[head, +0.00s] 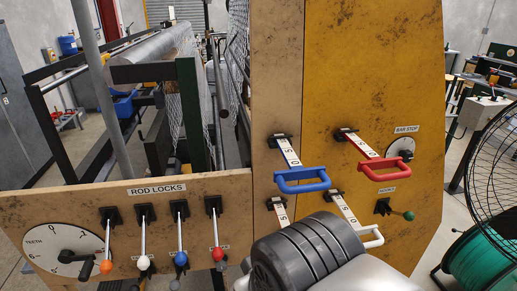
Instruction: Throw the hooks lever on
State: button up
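A small lever with a green ball knob (409,215) sticks out from a dark mount low on the right side of the yellow panel (420,100). The small label (387,190) above it is hard to read, but it may be the hooks label. The lever points right and slightly down. My arm's dark ribbed joint and grey link cover the bottom middle, left of this lever. My gripper's fingers are not in view, so whether they are open or shut does not show.
A red handle (391,169), a blue handle (302,180) and a white handle (371,237) jut from the panel near the lever. A BAR STOP knob (400,149) sits above it. ROD LOCKS levers (180,258) stand left. A black fan cage (495,165) is at right.

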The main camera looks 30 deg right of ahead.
aim_at(408, 215)
jog(key=z, duration=2.1)
jog(key=i+l+u, duration=0.1)
jog(key=l, duration=0.15)
jog(key=i+l+u, duration=0.15)
jog(key=k+l, duration=0.05)
